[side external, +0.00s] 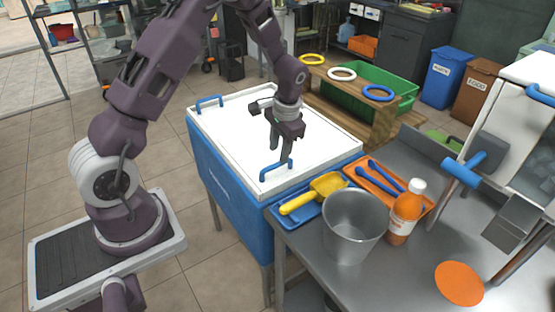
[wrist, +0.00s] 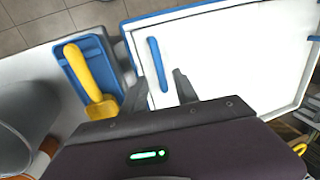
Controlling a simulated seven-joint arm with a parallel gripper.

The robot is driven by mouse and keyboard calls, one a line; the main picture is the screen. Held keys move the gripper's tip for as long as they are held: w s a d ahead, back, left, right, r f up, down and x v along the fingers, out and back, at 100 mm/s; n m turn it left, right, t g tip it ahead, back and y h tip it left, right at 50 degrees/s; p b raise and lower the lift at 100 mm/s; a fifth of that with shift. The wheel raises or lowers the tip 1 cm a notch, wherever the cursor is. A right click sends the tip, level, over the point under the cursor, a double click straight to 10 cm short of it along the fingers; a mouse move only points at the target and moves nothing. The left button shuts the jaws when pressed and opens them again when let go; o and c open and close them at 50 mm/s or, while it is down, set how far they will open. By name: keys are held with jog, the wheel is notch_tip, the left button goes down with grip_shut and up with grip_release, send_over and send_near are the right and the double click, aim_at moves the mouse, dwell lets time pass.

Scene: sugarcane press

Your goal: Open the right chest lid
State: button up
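A blue chest (side external: 240,205) with a flat white top stands in the middle of the side external view. The lid (side external: 240,140) lies flat and looks closed. A blue bar handle (side external: 276,170) sits at its front right end; it also shows in the wrist view (wrist: 157,64). A second blue handle (side external: 209,102) is at the far left end. My gripper (side external: 281,155) points down at the front right handle, its fingers apart. In the wrist view the fingers (wrist: 160,92) are on either side of the handle's line. Whether they touch the handle or lid cannot be told.
Right of the chest, a steel counter holds a blue tray (side external: 290,219) with a yellow scoop (side external: 315,193), a metal pot (side external: 352,228), an orange bottle (side external: 405,212) and an orange tray (side external: 361,183). Behind stands a wooden rack with rings (side external: 342,74). Air above the lid is otherwise clear.

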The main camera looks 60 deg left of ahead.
aim_at(277, 164)
jog(key=f, duration=0.2)
jog(key=a+f, duration=0.1)
jog(key=f, duration=0.1)
jog(key=shift+f, duration=0.35)
grip_shut()
dwell(1.0)
